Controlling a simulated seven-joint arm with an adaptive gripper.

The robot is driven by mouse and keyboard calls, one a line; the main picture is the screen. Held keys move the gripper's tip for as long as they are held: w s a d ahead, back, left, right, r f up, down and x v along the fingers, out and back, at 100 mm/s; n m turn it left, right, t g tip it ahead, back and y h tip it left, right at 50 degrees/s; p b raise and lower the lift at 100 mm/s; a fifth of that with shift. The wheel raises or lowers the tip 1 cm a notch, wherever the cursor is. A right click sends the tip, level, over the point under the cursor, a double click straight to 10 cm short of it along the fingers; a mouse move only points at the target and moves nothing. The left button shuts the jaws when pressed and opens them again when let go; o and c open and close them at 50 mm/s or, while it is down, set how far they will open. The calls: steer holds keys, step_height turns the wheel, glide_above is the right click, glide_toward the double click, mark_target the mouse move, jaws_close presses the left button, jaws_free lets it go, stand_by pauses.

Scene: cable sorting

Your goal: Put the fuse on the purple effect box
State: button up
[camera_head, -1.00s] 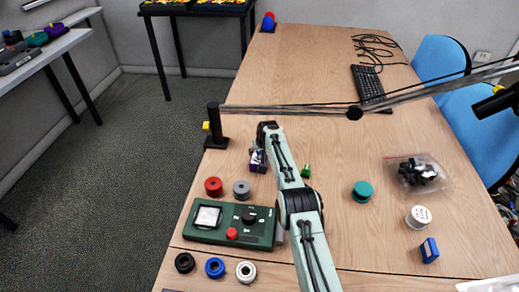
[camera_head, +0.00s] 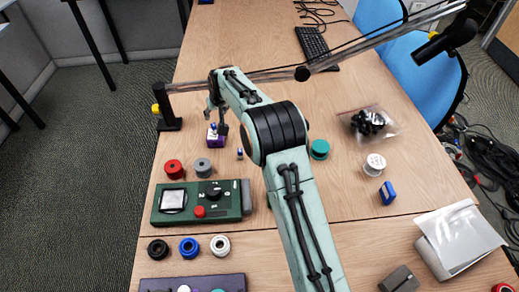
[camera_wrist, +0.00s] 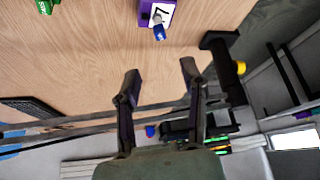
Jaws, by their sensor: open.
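The purple effect box (camera_head: 220,143) lies on the table left of my arm, with a white label on top in the wrist view (camera_wrist: 148,15). A small blue-tipped piece (camera_head: 213,128), apparently the fuse, stands on or against the box; it also shows in the wrist view (camera_wrist: 159,30). Whether it rests fully on top is hard to tell. My gripper (camera_wrist: 160,74) is open and empty, with its fingers apart. It hangs above and close to the box in the head view (camera_head: 214,110).
Another small blue-tipped piece (camera_head: 240,153) stands on the table right of the box. A black stand (camera_head: 168,118) with a long bar is at left. Red (camera_head: 174,168) and grey (camera_head: 202,166) spools and a green device (camera_head: 190,204) are nearer. A green object (camera_wrist: 45,5) lies beyond.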

steer(key=s+d+r+g, duration=0.1)
steer(key=s+d+r, duration=0.25)
steer(key=s, duration=0.25)
steer(key=s+d+r+m+g+h, duration=0.1)
steer(key=s+d+r, duration=0.2)
steer(key=s+r, duration=0.15)
steer(key=s+d+r, duration=0.3)
steer(key=s, duration=0.3)
steer(key=s+d+g, duration=0.1)
steer(key=s+d, duration=0.1)
steer(key=s, duration=0.7)
steer(key=s+d+f+m+g, duration=0.1)
steer(key=s+d, duration=0.1)
steer(key=s, duration=0.7)
steer(key=s+d+f+m+g, duration=0.1)
steer(key=s+d, duration=0.1)
steer(key=s, duration=0.8)
steer(key=shift+f+g, duration=0.25)
steer(key=shift+g, duration=0.15)
